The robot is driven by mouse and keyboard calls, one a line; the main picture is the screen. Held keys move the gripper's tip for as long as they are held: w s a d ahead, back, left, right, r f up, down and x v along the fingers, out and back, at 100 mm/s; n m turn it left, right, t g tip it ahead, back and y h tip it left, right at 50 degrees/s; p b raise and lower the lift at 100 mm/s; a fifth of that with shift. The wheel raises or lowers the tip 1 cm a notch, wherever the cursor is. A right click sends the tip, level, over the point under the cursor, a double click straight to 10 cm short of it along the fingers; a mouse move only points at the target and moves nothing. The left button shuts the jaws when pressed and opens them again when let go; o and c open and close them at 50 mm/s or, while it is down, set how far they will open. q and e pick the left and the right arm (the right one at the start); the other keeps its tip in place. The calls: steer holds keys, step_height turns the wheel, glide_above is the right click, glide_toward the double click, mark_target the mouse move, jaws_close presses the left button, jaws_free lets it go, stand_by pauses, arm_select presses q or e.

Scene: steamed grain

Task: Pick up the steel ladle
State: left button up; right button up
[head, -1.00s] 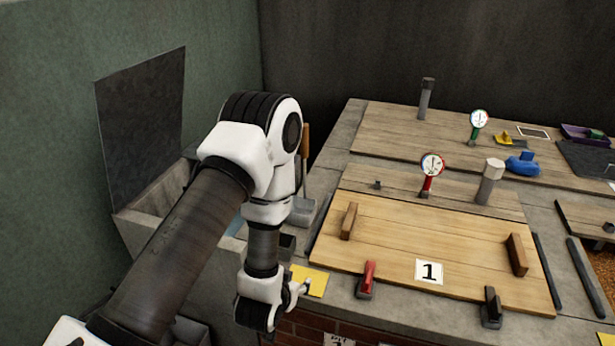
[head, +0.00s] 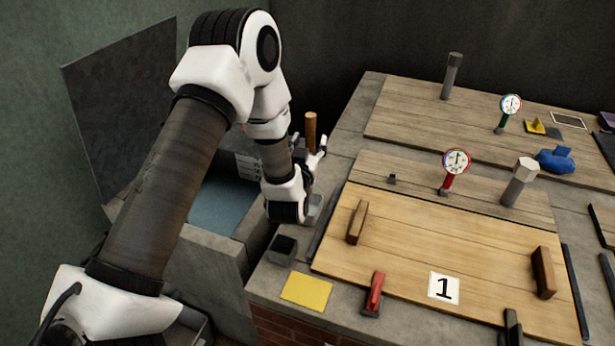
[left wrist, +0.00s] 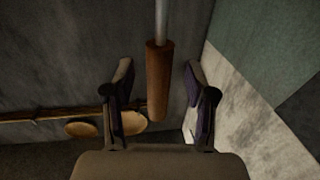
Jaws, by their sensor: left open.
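The steel ladle (head: 310,124) shows in the head view as an upright wooden handle end above my left gripper. In the left wrist view, its brown wooden grip (left wrist: 158,85) and a grey metal shaft (left wrist: 162,20) run between my fingers. My left gripper (head: 308,148) is open, with one finger (left wrist: 120,95) on each side of the grip and a gap to both. It also shows in the left wrist view (left wrist: 160,85). The ladle's bowl is hidden. My right gripper is out of view.
A basin with blue water (head: 222,205) lies left, with a dark upright panel (head: 120,110) behind. To the right is a wooden lid (head: 430,245) marked 1, with a red latch (head: 374,292) and a gauge (head: 456,162). A yellow square (head: 306,291) lies in front.

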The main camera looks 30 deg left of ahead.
arm_select(q)
steer(key=shift+x, duration=0.8)
steer(key=shift+s+r, duration=0.1)
steer(key=shift+s, duration=0.05)
steer(key=shift+d, duration=0.1)
steer(key=shift+c, duration=1.1)
jaws_close()
